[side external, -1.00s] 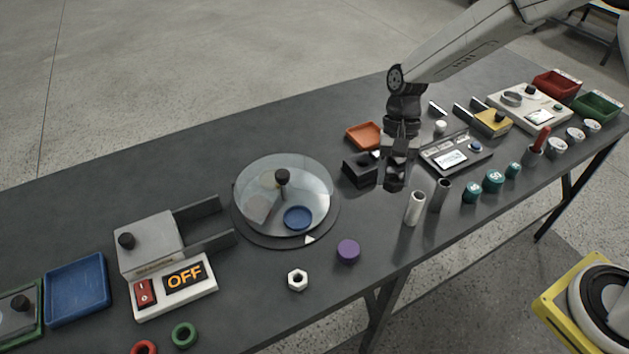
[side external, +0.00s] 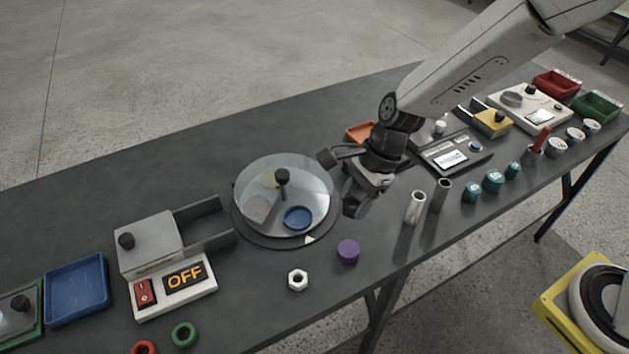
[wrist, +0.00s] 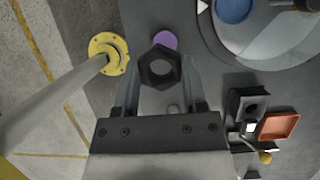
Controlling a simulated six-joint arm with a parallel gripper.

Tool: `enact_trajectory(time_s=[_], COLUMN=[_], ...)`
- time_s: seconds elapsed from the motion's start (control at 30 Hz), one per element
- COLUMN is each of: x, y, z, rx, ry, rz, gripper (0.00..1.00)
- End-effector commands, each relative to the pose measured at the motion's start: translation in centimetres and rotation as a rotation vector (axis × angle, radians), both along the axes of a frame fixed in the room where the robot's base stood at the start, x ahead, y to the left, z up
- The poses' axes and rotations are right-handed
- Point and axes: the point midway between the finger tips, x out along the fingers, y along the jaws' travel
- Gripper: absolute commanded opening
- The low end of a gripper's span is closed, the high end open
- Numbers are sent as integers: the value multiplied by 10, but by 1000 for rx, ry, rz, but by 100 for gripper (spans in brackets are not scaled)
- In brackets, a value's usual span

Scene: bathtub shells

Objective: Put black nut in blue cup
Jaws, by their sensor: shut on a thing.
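My gripper (side external: 356,203) is at the right of the turntable, above the table. In the wrist view its fingers are shut on a black hexagonal nut (wrist: 146,68), held flat-side to the camera with its hole showing. The nut is hard to make out in the side view. A round blue cup (side external: 298,217) sits on the turntable at the front, seen through or beside the clear dome (side external: 320,175). It also shows at the top of the wrist view (wrist: 235,10), apart from the nut.
A purple disc (side external: 348,251) and a white nut (side external: 298,280) lie in front of the turntable. Grey and white tubes (side external: 415,207) stand to the right of my gripper. A black block (wrist: 247,105) and orange tray (wrist: 278,126) are nearby. A blue tray (side external: 77,288) lies far left.

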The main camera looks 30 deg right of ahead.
Motion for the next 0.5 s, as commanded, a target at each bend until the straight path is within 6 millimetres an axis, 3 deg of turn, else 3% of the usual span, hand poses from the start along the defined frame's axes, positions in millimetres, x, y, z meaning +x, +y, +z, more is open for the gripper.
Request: enact_trajectory(time_s=[0.23, 0.5], x=[7, 34], y=[3, 13], z=[-3, -17], rx=[0, 0], ry=[1, 2], rz=[1, 4], gripper=[0, 0])
